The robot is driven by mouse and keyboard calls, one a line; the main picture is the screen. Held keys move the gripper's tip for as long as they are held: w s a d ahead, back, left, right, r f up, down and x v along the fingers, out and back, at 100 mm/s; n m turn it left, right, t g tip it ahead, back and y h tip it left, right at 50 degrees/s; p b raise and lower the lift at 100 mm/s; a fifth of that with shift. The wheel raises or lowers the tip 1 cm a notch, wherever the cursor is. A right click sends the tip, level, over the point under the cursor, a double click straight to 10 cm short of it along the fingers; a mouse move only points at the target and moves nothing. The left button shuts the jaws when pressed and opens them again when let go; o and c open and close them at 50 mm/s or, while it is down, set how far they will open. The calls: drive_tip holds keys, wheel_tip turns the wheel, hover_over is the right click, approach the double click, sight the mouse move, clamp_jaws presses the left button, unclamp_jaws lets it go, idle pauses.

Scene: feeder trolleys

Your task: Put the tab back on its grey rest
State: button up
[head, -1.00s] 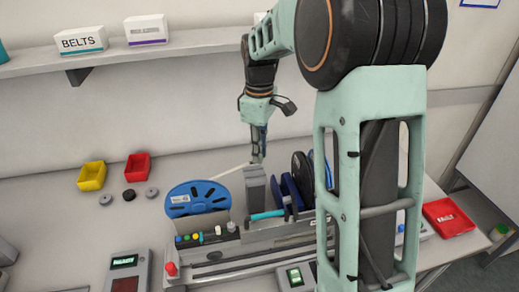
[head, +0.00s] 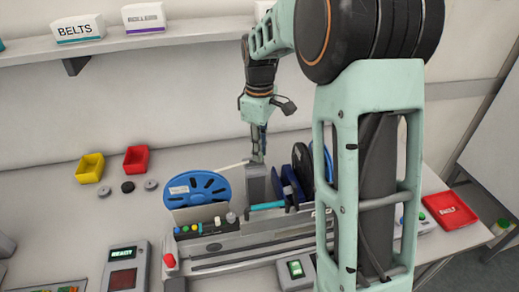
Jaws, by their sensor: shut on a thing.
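My gripper (head: 259,158) points down at the top of the grey rest (head: 256,184), an upright grey block on the feeder trolley. It is shut on the end of a thin pale strip (head: 236,166), which I take as the tab. The strip runs from my gripper leftward to behind the blue reel (head: 213,186). The tab's end is hidden by the fingers and too small to make out. I cannot tell whether it touches the rest.
Dark reels (head: 302,165) stand close right of the rest, partly behind my arm. A cyan bar (head: 267,206) lies in front. A yellow bin (head: 90,168), a red bin (head: 136,160) and small rings are at left. A shelf (head: 180,42) runs above.

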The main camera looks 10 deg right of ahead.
drive_tip(key=shift+f, duration=0.55)
drive_tip(key=o, duration=0.9)
